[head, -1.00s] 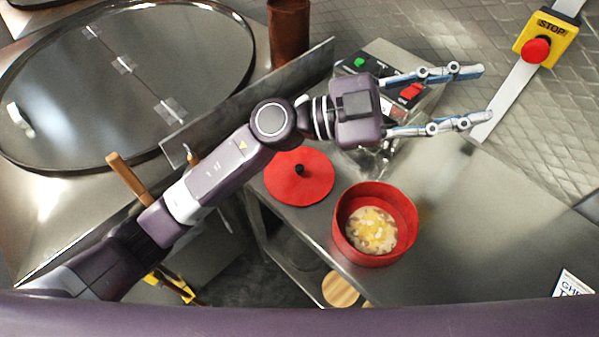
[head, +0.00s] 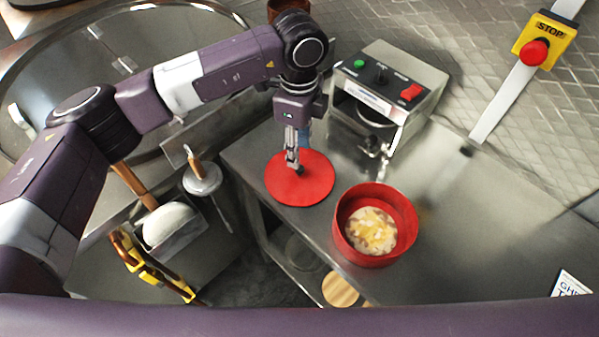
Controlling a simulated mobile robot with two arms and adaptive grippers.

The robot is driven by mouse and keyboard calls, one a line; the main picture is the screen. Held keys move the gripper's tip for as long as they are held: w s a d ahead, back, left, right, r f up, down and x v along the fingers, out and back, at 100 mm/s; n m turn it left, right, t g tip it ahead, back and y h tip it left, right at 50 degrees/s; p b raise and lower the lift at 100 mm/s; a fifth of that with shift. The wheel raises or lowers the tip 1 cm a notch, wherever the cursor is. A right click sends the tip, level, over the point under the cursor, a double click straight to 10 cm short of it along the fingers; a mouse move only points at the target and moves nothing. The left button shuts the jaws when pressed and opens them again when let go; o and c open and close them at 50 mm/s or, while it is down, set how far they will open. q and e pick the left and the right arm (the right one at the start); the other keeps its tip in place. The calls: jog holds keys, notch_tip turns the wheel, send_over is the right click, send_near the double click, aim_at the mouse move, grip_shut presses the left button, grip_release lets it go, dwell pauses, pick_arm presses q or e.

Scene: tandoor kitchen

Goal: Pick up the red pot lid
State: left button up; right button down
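The red pot lid (head: 318,186) is a flat disc lying on the steel counter, left of the red pot. My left gripper (head: 295,167) points down at the middle of the lid, with its fingertips at the place of the black knob. The fingers overlap in this view and hide the knob, so I cannot tell whether they are open or closed around it. The red pot (head: 347,231) stands uncovered, with pale and yellow food (head: 371,232) inside. My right gripper is not in view.
A steel control box (head: 400,75) with green and red buttons stands behind the lid. A yellow stop-button box (head: 544,40) is at the upper right. A large round rim (head: 112,12) lies at the left. The counter right of the pot is mostly clear.

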aim_at(300, 168)
pick_arm(q)
jog(key=f+p, duration=0.2)
jog(key=f, duration=0.1)
jog(key=f+p, duration=0.1)
jog(key=f, duration=0.1)
jog(key=shift+s, duration=0.25)
jog(key=shift+d+f, duration=0.1)
jog(key=shift+f, duration=0.6)
grip_shut()
